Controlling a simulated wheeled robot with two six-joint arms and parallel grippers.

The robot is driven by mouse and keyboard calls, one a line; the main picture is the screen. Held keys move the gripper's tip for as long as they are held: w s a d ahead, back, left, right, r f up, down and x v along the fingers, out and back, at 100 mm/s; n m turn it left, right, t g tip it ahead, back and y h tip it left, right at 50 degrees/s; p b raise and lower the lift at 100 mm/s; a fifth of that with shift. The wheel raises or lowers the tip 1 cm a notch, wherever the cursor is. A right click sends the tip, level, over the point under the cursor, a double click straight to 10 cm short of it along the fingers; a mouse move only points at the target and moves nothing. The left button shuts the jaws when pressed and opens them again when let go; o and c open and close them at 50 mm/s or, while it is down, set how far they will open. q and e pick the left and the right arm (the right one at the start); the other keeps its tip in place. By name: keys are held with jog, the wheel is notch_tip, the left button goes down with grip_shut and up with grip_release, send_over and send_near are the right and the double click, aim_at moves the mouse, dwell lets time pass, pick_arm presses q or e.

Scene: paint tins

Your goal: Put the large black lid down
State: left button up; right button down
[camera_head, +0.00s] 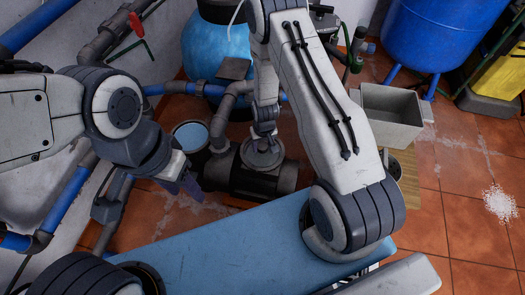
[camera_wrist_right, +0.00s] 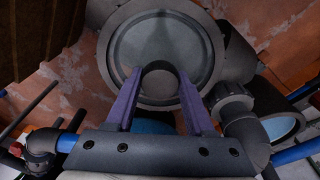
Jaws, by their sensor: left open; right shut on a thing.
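The large lid (camera_wrist_right: 160,40), a round dark-grey disc with a wide rim, fills the top of the right wrist view. In the head view the lid (camera_head: 263,156) is at the black cylindrical housing on the floor; I cannot tell whether it touches it. My right gripper (camera_wrist_right: 158,75) is shut on the lid's round central knob, one purple finger on each side. In the head view the right gripper (camera_head: 265,132) is partly hidden by its own arm. My left gripper (camera_head: 186,183) is open and empty, left of the housing.
An open round container with light blue inside (camera_head: 190,133) stands left of the lid. Black and blue pipes and a blue tank (camera_head: 215,48) are behind. A grey bin (camera_head: 388,115) stands right. A blue surface (camera_head: 250,245) is in front.

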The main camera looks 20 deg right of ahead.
aim_at(263, 151)
jog(key=shift+f+b, duration=0.35)
jog(key=shift+f, duration=1.2)
jog(key=shift+f, duration=0.1)
jog(key=shift+f, duration=0.15)
jog(key=shift+c, duration=1.3)
grip_release()
jog(key=shift+r, duration=0.2)
